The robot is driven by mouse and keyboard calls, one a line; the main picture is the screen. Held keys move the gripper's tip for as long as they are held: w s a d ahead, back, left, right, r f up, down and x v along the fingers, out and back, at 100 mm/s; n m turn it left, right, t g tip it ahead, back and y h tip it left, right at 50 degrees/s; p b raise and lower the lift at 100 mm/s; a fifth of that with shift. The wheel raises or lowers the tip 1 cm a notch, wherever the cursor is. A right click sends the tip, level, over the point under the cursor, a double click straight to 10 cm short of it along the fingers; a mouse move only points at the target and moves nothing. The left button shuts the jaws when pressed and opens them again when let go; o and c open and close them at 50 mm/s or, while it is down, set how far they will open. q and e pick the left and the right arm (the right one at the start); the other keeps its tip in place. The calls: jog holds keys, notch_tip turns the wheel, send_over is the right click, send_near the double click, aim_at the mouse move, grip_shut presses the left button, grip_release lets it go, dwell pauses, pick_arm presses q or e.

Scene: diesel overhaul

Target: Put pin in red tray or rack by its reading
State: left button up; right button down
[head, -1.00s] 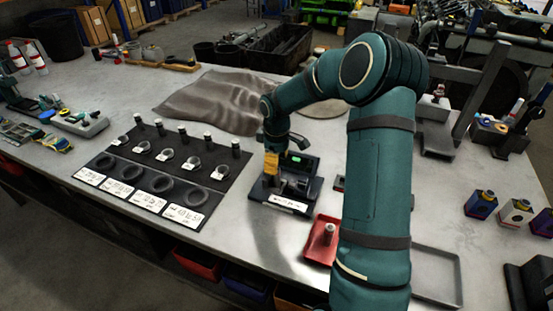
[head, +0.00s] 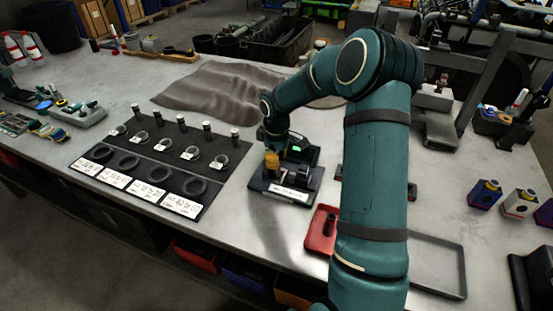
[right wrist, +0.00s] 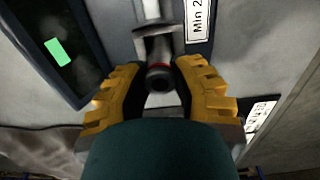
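My right gripper (head: 271,166) has its yellow fingers down at the measuring station (head: 290,193), at the back left of its base. In the right wrist view the fingers (right wrist: 160,88) stand close together, on both sides of a dark round pin end (right wrist: 160,78) with a red ring behind it. They look closed on this pin, which is at the station. The station's display (head: 299,149) is lit green; its reading is too small to tell. The red tray (head: 318,243) holds one dark upright pin (head: 330,224). My left gripper is out of view.
A dark rack mat (head: 120,163) at left bears several upright pins, rings and white labels. An empty grey tray (head: 459,265) lies right of my arm. A brown cloth (head: 215,98) lies behind. Bare table separates mat and station.

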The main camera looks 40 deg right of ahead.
jog(key=shift+r, duration=0.1)
jog(key=shift+r+p, duration=2)
jog(key=shift+r, duration=0.65)
jog(key=shift+f, duration=0.1)
